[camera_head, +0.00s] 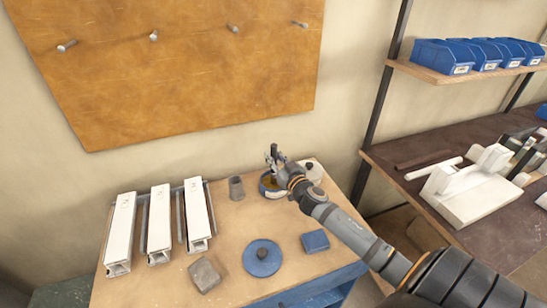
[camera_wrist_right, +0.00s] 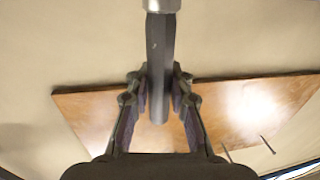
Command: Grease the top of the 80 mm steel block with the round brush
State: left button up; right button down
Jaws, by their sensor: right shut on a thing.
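My right gripper (camera_head: 273,157) is over the back of the bench. In the right wrist view, the gripper (camera_wrist_right: 158,105) is shut on a dark handle of the brush (camera_wrist_right: 160,60), with a pale metal collar at the top edge. The bristles are out of that view. Whether the brush touches the contents is hard to tell. A grey block (camera_head: 203,274), likely the steel block, lies at the front of the bench, its top bare. My left gripper is not in view.
Three white profiles (camera_head: 160,225) stand in a row at left. Shelves with blue bins (camera_head: 444,57) stand at right.

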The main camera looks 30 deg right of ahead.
aim_at(274, 144)
jog(key=shift+f, duration=0.15)
notch_tip(274, 144, up, 7)
jog(key=p, duration=0.6)
dwell(0.8)
